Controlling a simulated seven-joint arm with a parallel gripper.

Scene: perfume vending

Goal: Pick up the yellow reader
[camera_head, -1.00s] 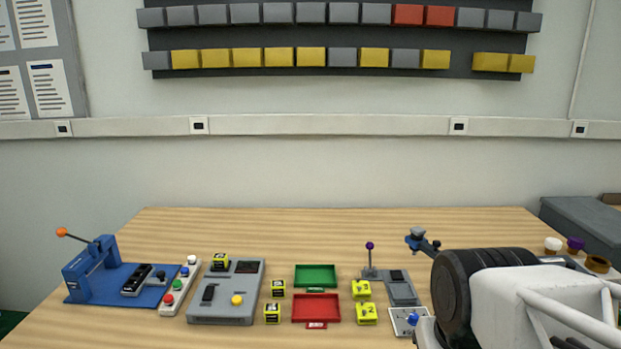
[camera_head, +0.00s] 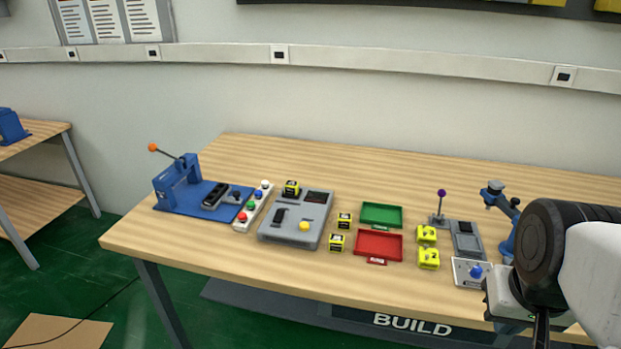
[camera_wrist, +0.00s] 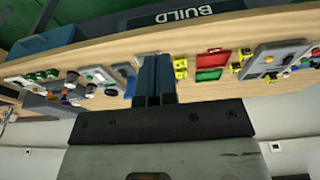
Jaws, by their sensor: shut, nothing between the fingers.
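Several small yellow blocks stand on the table, and I cannot tell which one is the reader. Two bright yellow ones, the rear block (camera_head: 427,233) and the front block (camera_head: 429,258), are right of the trays. Two yellow-and-black ones, the rear cube (camera_head: 344,220) and the front cube (camera_head: 337,243), are left of the trays. Another yellow-and-black cube (camera_head: 291,188) sits on the grey console. My gripper (camera_wrist: 155,62) is shut and empty in the wrist view, apart from all the blocks. In the head view my arm is at the lower right.
A green tray (camera_head: 381,213) and a red tray (camera_head: 379,244) lie mid-table. The grey console (camera_head: 292,233) and a blue lever press (camera_head: 178,184) are on the left. A purple-knobbed lever (camera_head: 441,200) and a blue clamp stand (camera_head: 497,193) rise on the right. The table's back is clear.

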